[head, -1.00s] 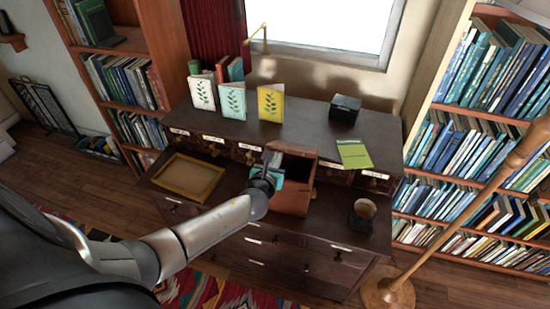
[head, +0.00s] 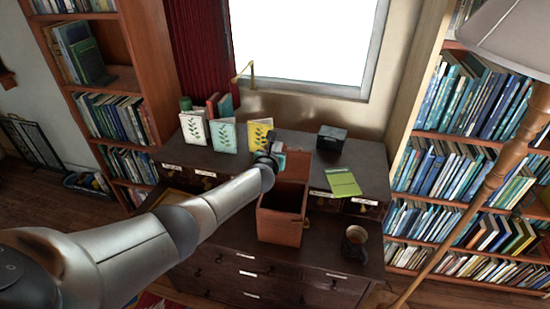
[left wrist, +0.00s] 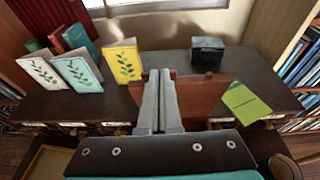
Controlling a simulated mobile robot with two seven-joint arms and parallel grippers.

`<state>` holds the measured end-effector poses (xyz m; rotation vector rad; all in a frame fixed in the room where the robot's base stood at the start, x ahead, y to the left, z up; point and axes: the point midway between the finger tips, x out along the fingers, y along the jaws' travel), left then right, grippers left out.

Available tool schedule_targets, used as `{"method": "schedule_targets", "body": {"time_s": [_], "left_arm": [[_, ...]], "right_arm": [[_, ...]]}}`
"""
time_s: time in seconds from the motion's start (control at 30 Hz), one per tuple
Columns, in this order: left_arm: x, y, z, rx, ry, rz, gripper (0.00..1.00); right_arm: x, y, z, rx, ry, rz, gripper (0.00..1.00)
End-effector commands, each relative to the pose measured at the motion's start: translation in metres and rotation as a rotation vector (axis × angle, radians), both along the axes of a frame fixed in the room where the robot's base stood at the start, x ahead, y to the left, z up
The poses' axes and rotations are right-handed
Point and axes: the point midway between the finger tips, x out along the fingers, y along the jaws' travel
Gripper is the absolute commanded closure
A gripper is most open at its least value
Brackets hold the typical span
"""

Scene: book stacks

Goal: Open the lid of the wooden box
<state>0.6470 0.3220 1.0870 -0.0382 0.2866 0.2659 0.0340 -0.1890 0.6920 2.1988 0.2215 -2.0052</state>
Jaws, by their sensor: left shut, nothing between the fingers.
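The wooden box (head: 281,225), reddish brown, stands on the dark cabinet in the head view. Its lid (head: 297,166) stands raised at the back, and the dark inside shows. The lid also shows in the left wrist view (left wrist: 204,98), just behind and right of the fingers. My left gripper (head: 272,142) is at the lid's upper left edge in the head view; its fingers (left wrist: 160,76) are shut with nothing between them. I cannot tell whether they touch the lid. My right gripper is out of view.
Three leaf-pattern books (head: 225,136) stand on the cabinet's raised back shelf (head: 300,139), left of the lid. A black box (head: 331,138) and a green booklet (head: 342,182) lie to the right. A cup (head: 355,242) stands right of the wooden box.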

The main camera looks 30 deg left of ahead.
Motion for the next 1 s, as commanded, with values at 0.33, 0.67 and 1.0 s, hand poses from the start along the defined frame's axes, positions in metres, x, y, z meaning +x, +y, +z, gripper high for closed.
{"method": "schedule_targets", "body": {"time_s": [0.33,0.67,1.0], "left_arm": [[0.0106,0.0029,0.0036,0.0,0.001,0.0,1.0],[0.0114,0.0029,0.0042,0.0,0.0,-0.001,1.0],[0.009,0.0069,0.003,0.001,0.001,0.0,1.0]], "right_arm": [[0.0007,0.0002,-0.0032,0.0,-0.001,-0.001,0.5],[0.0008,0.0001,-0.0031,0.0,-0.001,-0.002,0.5],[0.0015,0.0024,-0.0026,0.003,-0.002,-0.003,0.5]]}}
